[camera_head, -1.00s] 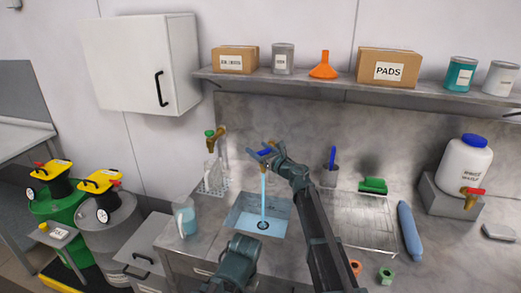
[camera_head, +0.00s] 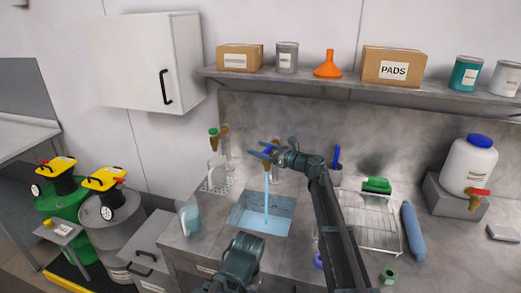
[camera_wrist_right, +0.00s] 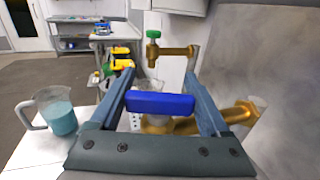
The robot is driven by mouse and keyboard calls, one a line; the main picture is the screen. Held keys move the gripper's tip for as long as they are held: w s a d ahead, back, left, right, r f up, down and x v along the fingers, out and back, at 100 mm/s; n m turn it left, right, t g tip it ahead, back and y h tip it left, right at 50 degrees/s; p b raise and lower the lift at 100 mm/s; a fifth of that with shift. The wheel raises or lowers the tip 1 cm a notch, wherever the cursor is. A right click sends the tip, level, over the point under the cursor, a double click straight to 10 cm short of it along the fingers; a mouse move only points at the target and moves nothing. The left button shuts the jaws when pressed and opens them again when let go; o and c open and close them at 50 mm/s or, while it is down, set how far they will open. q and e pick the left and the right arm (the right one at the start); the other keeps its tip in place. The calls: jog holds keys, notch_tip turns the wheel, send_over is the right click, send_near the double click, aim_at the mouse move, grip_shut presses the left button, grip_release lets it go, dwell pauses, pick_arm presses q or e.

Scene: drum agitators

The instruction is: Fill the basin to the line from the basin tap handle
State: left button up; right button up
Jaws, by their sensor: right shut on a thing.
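The basin (camera_head: 238,217) is sunk in the steel counter, with pale blue water (camera_head: 262,220) in it. A blue stream (camera_head: 267,195) falls from the basin tap into it. I cannot make out the fill line. My right gripper (camera_head: 266,152) is over the basin at the tap. In the right wrist view its two fingers (camera_wrist_right: 160,85) are on either side of the blue basin tap handle (camera_wrist_right: 160,103), shut on it. The brass tap body (camera_wrist_right: 160,124) shows behind the handle. A dark link of my own arm covers the counter in front of the basin; my left gripper's fingers are not seen.
A second tap with a green handle (camera_head: 213,132) stands left of the basin. A jug of blue liquid (camera_head: 188,217) sits at the counter's left edge. A wire rack (camera_head: 370,235), a blue roll (camera_head: 412,231) and a white jug (camera_head: 468,165) are to the right. A shelf (camera_head: 330,82) runs above.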

jog(key=o, duration=1.2)
jog(key=shift+d, duration=0.1)
jog(key=v, duration=1.3)
jog(key=shift+s+d, duration=0.2)
jog(key=shift+d, duration=0.05)
